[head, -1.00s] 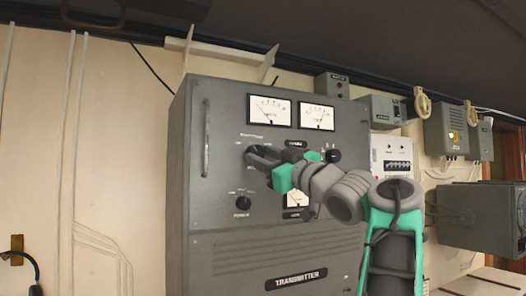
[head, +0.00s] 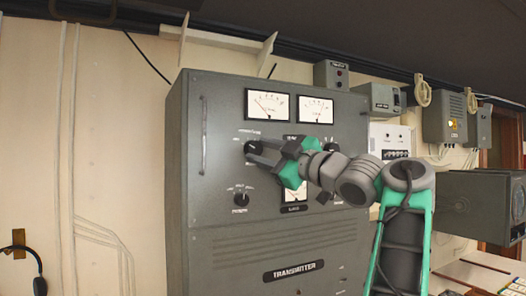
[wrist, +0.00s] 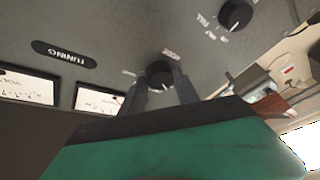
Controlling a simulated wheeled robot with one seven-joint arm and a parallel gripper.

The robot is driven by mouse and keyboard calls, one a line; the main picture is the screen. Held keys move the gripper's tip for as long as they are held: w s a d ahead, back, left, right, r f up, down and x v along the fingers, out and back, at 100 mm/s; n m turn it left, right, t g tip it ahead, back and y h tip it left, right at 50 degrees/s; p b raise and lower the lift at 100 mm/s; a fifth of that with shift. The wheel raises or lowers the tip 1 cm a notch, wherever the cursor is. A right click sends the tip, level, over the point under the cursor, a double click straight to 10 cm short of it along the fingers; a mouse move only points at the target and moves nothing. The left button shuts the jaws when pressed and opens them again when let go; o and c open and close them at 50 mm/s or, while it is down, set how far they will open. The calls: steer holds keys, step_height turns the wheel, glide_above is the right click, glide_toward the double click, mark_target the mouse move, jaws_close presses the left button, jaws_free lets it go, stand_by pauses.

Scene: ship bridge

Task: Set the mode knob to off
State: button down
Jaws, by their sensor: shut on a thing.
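The grey transmitter cabinet (head: 275,225) carries several dark round knobs on its front. My gripper (head: 258,153) is at the upper left knob (head: 250,146), with its two grey fingers shut on it. In the wrist view that knob (wrist: 160,73) sits between the fingertips, with small white position marks around it. The marks are too small to read surely, so I cannot tell its setting or confirm a mode label. A lower left knob (head: 241,200) stands free below; it also shows in the wrist view (wrist: 235,14).
Two upper meters (head: 268,104) sit above the knobs, and a third meter (head: 294,193) is partly behind my gripper. A vertical handle (head: 204,135) runs along the cabinet's left side. Another knob (head: 332,145) is to the right, close to my wrist.

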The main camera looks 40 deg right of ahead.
steer(key=c, duration=0.9)
jaws_free()
steer(key=shift+a, duration=0.1)
steer(key=b+v, duration=0.4)
steer(key=v, duration=0.3)
steer(key=shift+s, duration=0.4)
